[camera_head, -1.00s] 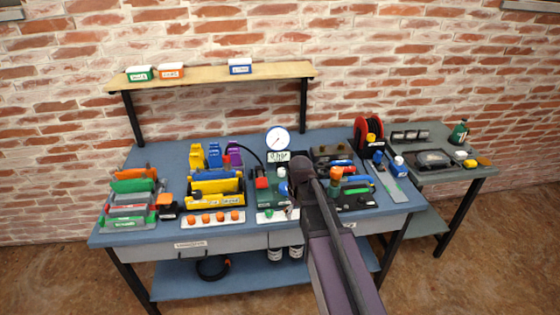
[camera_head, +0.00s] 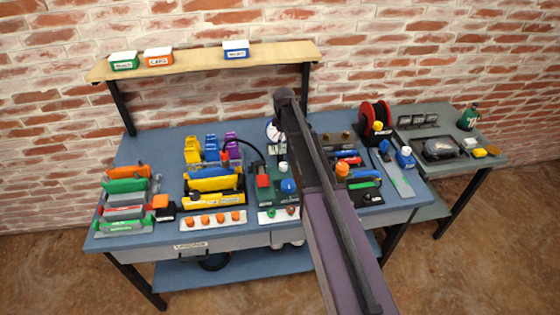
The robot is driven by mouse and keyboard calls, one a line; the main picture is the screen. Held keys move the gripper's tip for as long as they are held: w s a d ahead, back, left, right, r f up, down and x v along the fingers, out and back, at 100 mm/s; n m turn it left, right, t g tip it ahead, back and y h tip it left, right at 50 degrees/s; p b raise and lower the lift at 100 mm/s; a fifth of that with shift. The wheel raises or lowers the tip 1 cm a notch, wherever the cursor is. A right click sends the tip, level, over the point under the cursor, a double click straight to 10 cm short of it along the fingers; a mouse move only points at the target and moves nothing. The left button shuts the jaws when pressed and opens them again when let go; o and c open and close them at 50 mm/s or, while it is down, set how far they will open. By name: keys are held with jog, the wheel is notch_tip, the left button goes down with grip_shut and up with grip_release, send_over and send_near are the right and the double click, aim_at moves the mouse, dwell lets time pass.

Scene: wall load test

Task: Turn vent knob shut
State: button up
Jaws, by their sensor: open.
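The test unit is a dark green block (camera_head: 266,196) near the front middle of the blue workbench. It carries a round blue knob (camera_head: 288,186), a red part (camera_head: 263,181) and a small white-topped part (camera_head: 283,168). I cannot tell from this distance which of these is the vent knob. The pressure gauge (camera_head: 271,132) stands behind the unit, and my arm covers its right side. My arm runs from the lower right up to its elbow above the bench. My gripper cannot be made out; it is hidden behind the arm.
Left of the unit are yellow, blue and purple parts, a white strip with orange knobs (camera_head: 212,221) and a rack of coloured pieces (camera_head: 128,205). Right are a red reel (camera_head: 376,118) and bottles. A wooden shelf (camera_head: 200,62) stands above the bench's back.

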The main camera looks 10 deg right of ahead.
aim_at(284, 164)
jog(key=shift+d, duration=0.1)
dwell(0.3)
jog(key=shift+a+f, duration=0.15)
jog(key=shift+a, duration=0.05)
notch_tip(284, 164, down, 13)
jog(key=b, duration=1.3)
jog(key=shift+f+b, duration=0.2)
jog(key=shift+b, duration=0.2)
